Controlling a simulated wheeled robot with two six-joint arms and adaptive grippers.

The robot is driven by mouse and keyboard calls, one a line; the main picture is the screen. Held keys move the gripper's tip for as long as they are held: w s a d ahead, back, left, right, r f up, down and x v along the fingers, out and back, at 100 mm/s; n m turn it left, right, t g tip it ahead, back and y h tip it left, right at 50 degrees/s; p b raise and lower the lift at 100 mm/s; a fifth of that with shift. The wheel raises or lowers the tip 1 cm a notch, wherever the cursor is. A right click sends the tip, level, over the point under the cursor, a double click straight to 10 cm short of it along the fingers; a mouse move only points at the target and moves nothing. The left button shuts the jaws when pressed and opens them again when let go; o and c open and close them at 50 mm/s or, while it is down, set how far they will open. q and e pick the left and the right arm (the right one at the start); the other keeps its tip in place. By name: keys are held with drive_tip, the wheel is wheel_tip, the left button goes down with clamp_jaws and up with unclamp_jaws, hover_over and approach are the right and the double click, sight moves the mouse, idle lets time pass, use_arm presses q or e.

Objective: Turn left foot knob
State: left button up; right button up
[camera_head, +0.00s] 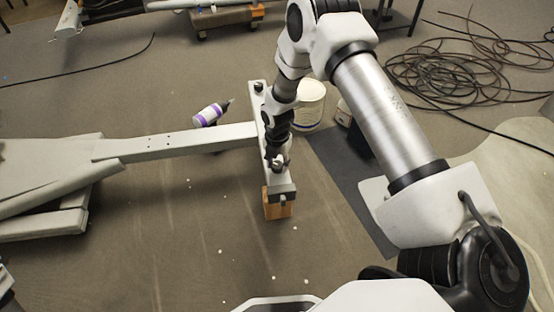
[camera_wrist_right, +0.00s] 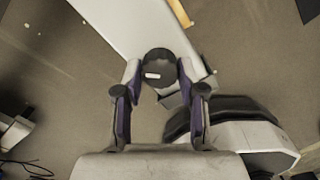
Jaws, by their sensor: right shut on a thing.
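The elliptical's pale crossbar foot (camera_head: 268,122) lies across the end of a long grey beam. A black round foot knob (camera_wrist_right: 158,62) at its near end sits between the fingers of my right gripper (camera_wrist_right: 158,78). In the head view my right gripper (camera_head: 277,158) reaches down to this near end and largely hides the knob. It is shut on the knob from both sides. Another dark knob (camera_head: 258,87) shows at the far end of the crossbar. My left gripper is not clearly in view.
The near end of the crossbar rests over an orange-brown wood block (camera_head: 278,208). A white bucket (camera_head: 309,104) stands right of the crossbar. A white and purple bottle (camera_head: 208,115) lies by the beam (camera_head: 190,142). Coiled black cable (camera_head: 455,70) covers the floor at upper right.

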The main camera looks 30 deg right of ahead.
sight(277, 164)
drive_tip(key=shift+n, duration=0.6)
drive_tip(key=o, duration=1.1)
drive_tip(key=shift+o, duration=0.2)
drive_tip(key=shift+r, duration=0.1)
wheel_tip(277, 164, up, 12)
